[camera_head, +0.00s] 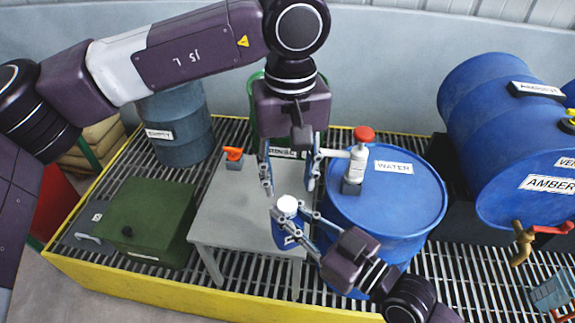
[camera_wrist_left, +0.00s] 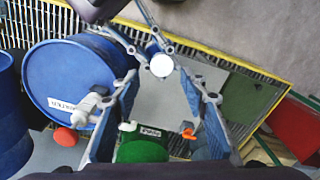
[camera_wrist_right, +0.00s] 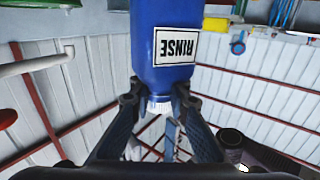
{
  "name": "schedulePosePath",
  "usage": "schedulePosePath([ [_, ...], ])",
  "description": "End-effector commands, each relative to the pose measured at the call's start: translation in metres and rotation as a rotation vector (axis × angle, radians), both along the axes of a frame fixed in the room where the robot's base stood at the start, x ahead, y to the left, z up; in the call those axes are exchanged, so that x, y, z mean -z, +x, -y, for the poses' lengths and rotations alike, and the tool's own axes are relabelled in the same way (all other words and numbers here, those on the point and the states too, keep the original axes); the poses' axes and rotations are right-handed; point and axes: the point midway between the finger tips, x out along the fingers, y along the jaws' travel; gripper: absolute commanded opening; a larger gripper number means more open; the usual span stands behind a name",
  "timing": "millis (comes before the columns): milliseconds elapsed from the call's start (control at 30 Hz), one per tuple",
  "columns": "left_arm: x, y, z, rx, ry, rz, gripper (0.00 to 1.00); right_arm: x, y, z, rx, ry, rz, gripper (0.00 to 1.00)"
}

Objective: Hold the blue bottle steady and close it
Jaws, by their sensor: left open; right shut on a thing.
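The blue bottle (camera_head: 289,234) is upright above the front right part of the grey table (camera_head: 235,215), with a white cap (camera_head: 288,204) on its top. Its RINSE label (camera_wrist_right: 175,46) faces the right wrist camera. My right gripper (camera_head: 291,227) comes from the lower right and is shut on the bottle near its shoulder; the ribbed white cap (camera_wrist_right: 158,105) shows between its fingers. My left gripper (camera_head: 288,180) points down above the cap, open and empty. In the left wrist view the cap (camera_wrist_left: 161,65) lies beyond the open fingers. I cannot tell whether the cap is tight.
An orange-topped item (camera_head: 233,157) sits at the table's back. A green box (camera_head: 150,222) is left. More blue drums (camera_head: 500,85) lie right.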

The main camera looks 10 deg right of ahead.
Motion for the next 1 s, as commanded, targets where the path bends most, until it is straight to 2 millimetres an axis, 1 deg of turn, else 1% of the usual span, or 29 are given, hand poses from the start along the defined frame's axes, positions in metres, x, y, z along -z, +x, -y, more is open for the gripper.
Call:
schedulePosePath([
  [100,-0.002,0.0,0.0,-0.214,0.0,0.003,0.4,-0.001,0.0,0.0,0.0,0.002,0.002,0.0],
  [1000,-0.013,0.0,-0.002,-1.854,-0.003,0.007,0.4,-0.001,0.0,0.0,0.0,0.002,0.002,0.0],
])
